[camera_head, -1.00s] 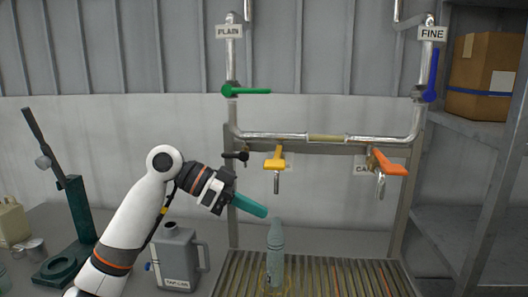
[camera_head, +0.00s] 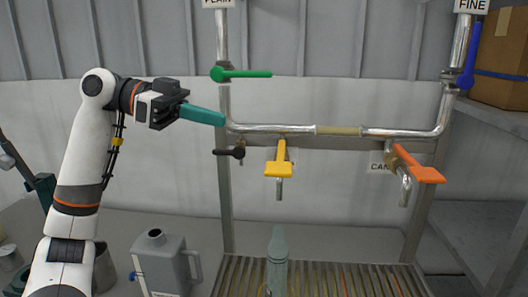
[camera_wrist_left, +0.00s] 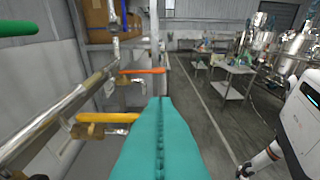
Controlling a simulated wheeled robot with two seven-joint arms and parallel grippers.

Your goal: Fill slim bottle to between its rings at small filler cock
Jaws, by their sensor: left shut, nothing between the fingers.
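The slim bottle (camera_head: 277,268) is grey-green and stands upright on the slatted drip grate, below the spout of a cock with a yellow lever (camera_head: 279,160). Its lower part is cut off by the picture edge; I cannot make out its rings or liquid level. A cock with an orange lever (camera_head: 417,168) is to the right, its tag partly hidden. My left gripper (camera_head: 222,118) has teal fingers, shut and empty, raised left of the yellow lever and below the green lever (camera_head: 243,74). The left wrist view shows the shut fingers (camera_wrist_left: 161,103) and the yellow lever (camera_wrist_left: 106,118). My right gripper is not in view.
The green lever lies across the PLAIN pipe (camera_head: 222,35); the blue lever (camera_head: 468,63) lies along the FINE pipe. A small black lever (camera_head: 230,152) is below my fingers. A grey jug (camera_head: 161,261) stands left of the grate (camera_head: 340,275). A cardboard box (camera_head: 500,60) is on the right shelf.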

